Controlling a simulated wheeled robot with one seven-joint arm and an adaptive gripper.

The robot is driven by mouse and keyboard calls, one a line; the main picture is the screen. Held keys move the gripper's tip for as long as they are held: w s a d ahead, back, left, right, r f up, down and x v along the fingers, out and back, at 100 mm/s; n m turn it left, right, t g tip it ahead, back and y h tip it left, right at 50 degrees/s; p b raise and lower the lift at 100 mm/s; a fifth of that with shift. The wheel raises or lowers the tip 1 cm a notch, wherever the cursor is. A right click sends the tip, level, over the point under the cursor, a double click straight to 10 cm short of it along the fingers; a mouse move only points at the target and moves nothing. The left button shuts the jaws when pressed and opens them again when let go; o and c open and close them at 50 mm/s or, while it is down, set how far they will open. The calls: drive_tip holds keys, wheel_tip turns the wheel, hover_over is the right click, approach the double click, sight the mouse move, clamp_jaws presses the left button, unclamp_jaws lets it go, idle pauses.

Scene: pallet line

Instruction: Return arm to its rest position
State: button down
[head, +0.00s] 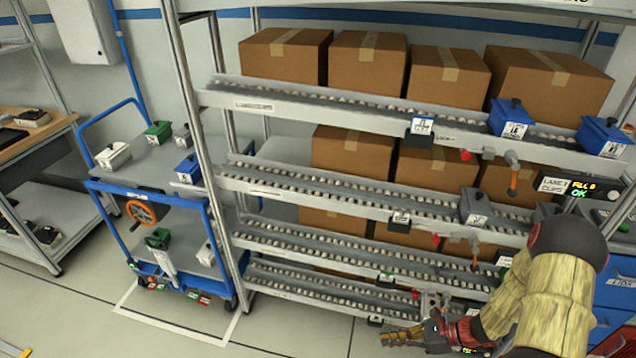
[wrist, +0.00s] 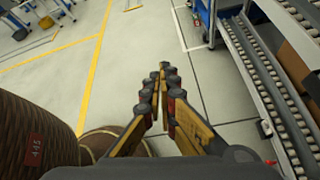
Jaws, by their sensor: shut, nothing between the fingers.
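My gripper (head: 392,338) is low in front of the rack in the head view, near its lowest lanes. Its fingers point left, and nothing is held. In the wrist view my gripper (wrist: 161,72) is shut, with the yellow fingers meeting at the tips over bare floor. My arm comes in from the lower right of the head view and covers part of the rack's lower right end.
A flow rack (head: 300,185) with roller lanes, cardboard boxes (head: 368,62) and blue bins (head: 511,118) stands close beside my arm. A blue cart (head: 150,215) with small bins stands left of the rack. The floor (wrist: 125,75) ahead of my gripper is clear.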

drive_tip(key=s+d+r+n+g+h, duration=0.1)
drive_tip(key=s+r+n+h, duration=0.45)
drive_tip(key=r+n, duration=0.55)
drive_tip(key=s+d+r+n+g+h, duration=0.2)
drive_tip(key=s+r+n+h, duration=0.45)
drive_tip(key=r, duration=0.75)
drive_tip(key=s+a+r+n+t, duration=0.2)
drive_tip(key=r+t, duration=0.1)
drive_tip(key=r, duration=0.5)
drive_tip(key=s+a+r+n+t+p, duration=0.1)
drive_tip(key=s+a+r+n+t, duration=0.1)
drive_tip(key=r, duration=0.6)
drive_tip(key=shift+a+r+n+t, duration=0.4)
drive_tip(key=shift+a+n+t, duration=0.25)
drive_tip(key=shift+n+t, duration=0.1)
drive_tip(key=shift+s+d, duration=0.1)
idle(0.5)
